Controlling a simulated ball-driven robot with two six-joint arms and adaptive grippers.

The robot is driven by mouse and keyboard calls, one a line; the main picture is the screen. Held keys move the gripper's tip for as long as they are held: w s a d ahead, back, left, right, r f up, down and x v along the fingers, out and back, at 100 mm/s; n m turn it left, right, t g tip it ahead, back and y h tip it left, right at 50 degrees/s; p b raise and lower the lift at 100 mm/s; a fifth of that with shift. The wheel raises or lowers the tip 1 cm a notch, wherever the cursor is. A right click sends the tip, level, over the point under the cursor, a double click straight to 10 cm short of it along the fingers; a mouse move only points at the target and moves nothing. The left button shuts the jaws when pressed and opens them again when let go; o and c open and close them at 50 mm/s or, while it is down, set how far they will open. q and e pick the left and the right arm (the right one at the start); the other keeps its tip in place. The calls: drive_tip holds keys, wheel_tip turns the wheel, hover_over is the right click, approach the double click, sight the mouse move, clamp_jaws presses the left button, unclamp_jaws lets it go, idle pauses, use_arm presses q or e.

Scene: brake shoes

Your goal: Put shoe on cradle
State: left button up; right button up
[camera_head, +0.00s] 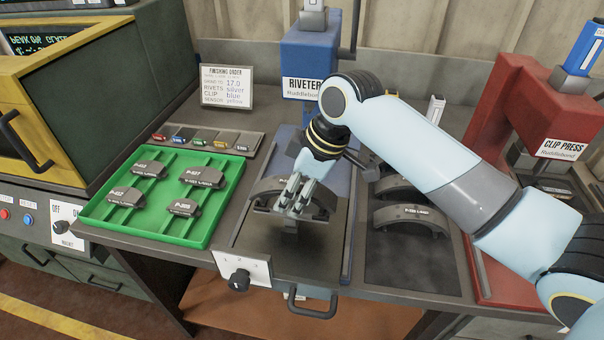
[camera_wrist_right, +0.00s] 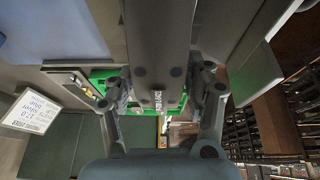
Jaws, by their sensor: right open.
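A dark grey curved brake shoe (camera_head: 264,190) stands on the riveter's bed (camera_head: 258,237), below the blue riveter (camera_head: 308,62). My right gripper (camera_head: 293,204) is at the middle of this shoe and hides part of it. In the right wrist view a long grey shoe with a printed label (camera_wrist_right: 158,100) runs between the two fingers, which stand apart on either side. I cannot tell whether the fingers touch it. The cradle under the shoe is mostly hidden. My left gripper is out of view.
Several pads lie in a green tray (camera_head: 151,230) at left. More curved shoes (camera_head: 412,217) lie on a dark mat (camera_head: 412,270) right of the riveter. A red clip press (camera_head: 505,100) stands far right. An order card (camera_head: 226,87) stands behind the tray.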

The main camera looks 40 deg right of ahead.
drive_tip(key=v, duration=1.1)
drive_tip(key=shift+s+r, duration=0.1)
drive_tip(key=shift+r, duration=0.2)
